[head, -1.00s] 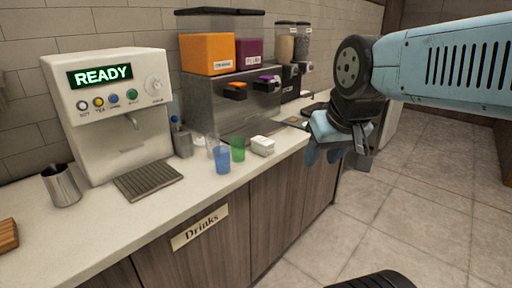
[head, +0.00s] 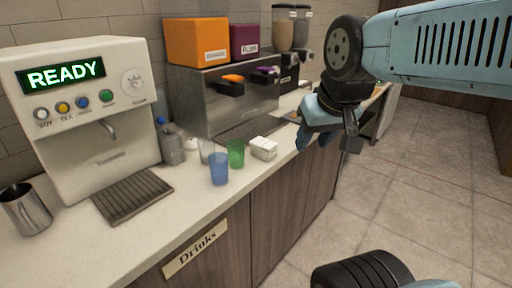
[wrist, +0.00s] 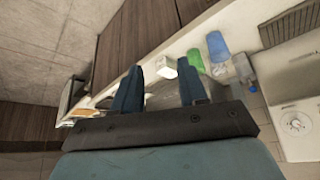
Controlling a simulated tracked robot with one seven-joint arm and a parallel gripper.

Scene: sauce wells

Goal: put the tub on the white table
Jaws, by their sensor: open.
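My gripper (head: 318,135) is open and empty, held out in front of the counter's edge at the right of the head view. Its two fingers also show apart in the wrist view (wrist: 160,85), with nothing between them in their grip. I cannot make out a tub or a white table for certain in either view. A small white box-like item (head: 264,148) sits on the counter to the left of my gripper, apart from it. It also shows beyond the fingers in the wrist view (wrist: 165,67).
The pale counter (head: 215,215) holds a blue cup (head: 219,170), a green cup (head: 236,153), a metal jug (head: 26,209), a drinks machine (head: 85,110) and a juice dispenser (head: 215,98). The tiled floor (head: 420,185) to the right is clear.

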